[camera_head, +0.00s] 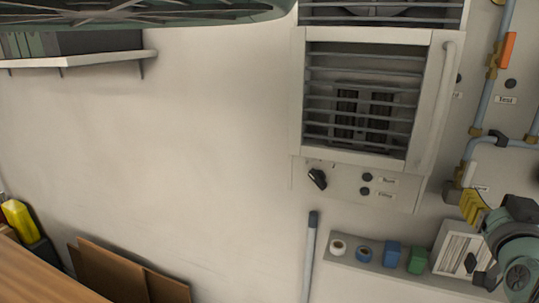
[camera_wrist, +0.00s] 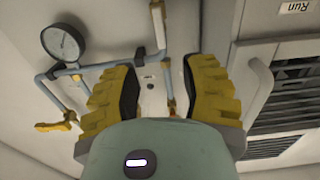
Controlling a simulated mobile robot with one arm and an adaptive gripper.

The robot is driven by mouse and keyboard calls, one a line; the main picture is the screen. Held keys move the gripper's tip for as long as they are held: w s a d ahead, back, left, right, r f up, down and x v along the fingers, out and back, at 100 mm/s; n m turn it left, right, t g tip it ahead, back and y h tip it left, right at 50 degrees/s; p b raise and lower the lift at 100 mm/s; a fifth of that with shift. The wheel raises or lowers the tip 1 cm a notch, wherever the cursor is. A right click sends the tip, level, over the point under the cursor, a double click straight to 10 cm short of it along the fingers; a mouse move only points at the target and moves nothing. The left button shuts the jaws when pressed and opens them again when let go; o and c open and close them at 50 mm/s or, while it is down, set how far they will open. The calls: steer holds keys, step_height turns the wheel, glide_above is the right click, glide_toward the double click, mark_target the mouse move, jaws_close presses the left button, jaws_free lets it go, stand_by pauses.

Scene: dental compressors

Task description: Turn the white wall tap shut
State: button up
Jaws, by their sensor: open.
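A pale, off-white tap handle (camera_wrist: 158,28) with a brass fitting shows at the top of the wrist view, on the blue-grey pipes. In the head view a cream piece that looks like the white tap (camera_head: 468,172) is beside the pipe bend at the right. My gripper (camera_wrist: 160,78) is open and empty, its yellow fingers apart and facing the wall. In the head view my gripper (camera_head: 473,207) is at the right edge, just below the cream piece, with no clear contact. My gripper partly hides the pipework there.
An orange tap handle (camera_head: 508,50) stands higher on the pipe. A yellow-handled tap (camera_wrist: 52,126) and a pressure gauge (camera_wrist: 63,42) show in the wrist view. A louvred cabinet (camera_head: 298,110) with a protruding bar handle (camera_head: 437,110) is close by. A shelf (camera_head: 345,262) holds tape rolls.

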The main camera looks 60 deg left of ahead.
mark_target(471, 173)
steer(key=x, duration=0.7)
steer(key=shift+s+a+r+p, duration=0.1)
steer(key=shift+r+p, duration=0.1)
steer(key=shift+p, duration=0.1)
steer(key=shift+p+x, duration=0.95)
steer(key=shift+x, duration=0.25)
steer(key=shift+p+x, duration=1)
steer(key=shift+x, duration=0.5)
steer(key=shift+f, duration=0.15)
jaws_close()
